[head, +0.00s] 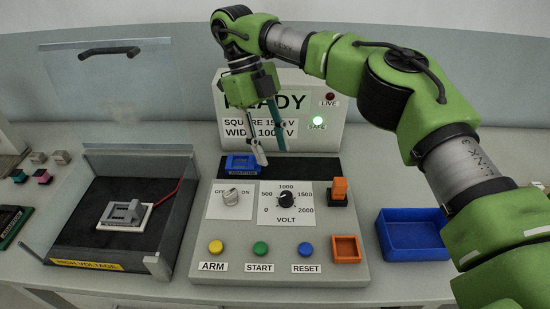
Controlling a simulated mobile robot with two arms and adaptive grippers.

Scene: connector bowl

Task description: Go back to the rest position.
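My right gripper (270,150) hangs from the green arm that comes in from the right. It is above the back of the tester panel (215,260), in front of the READY sign board (225,90). Its two fingers are apart with nothing seen between them, and it points down. A blue adapter block (240,163) sits on the dark strip just left of and below the fingertips; I cannot tell whether a fingertip touches it. My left gripper is not in view.
A grey connector (122,212) sits in the high-voltage box (70,235), whose clear lid stands open. A blue bowl (414,252) is on the right, beside an empty orange square tray (346,250) and an orange plug (340,188). The green SAFE light (318,121) is lit.

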